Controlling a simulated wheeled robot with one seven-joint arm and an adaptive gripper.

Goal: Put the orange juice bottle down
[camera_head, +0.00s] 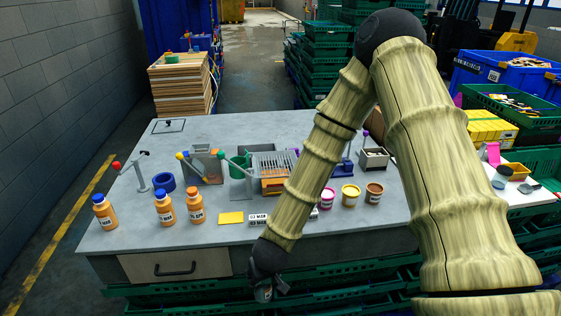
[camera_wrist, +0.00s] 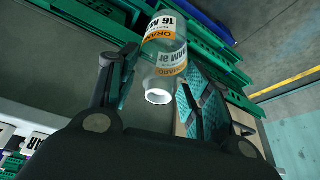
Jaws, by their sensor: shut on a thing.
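My gripper (camera_head: 266,286) is low in front of the table's front edge, near the drawer, in the head view. The wrist view shows its two fingers (camera_wrist: 160,88) shut on a clear orange juice bottle (camera_wrist: 168,60) with an orange and white label. The bottle's white-rimmed mouth faces the wrist camera and has no cap on it. No orange liquid shows in it. In the head view the bottle is mostly hidden by my gripper. Three full orange bottles stand upright at the table's left: one at far left (camera_head: 104,212), one in the middle (camera_head: 164,207), one at right (camera_head: 195,206).
Green crates (camera_head: 340,285) lie below the table front, under my gripper. The grey table (camera_head: 120,240) has a drawer (camera_head: 175,265), a yellow block (camera_head: 231,218), small jars (camera_head: 350,195) and several lever tools. Bare tabletop shows at the front left.

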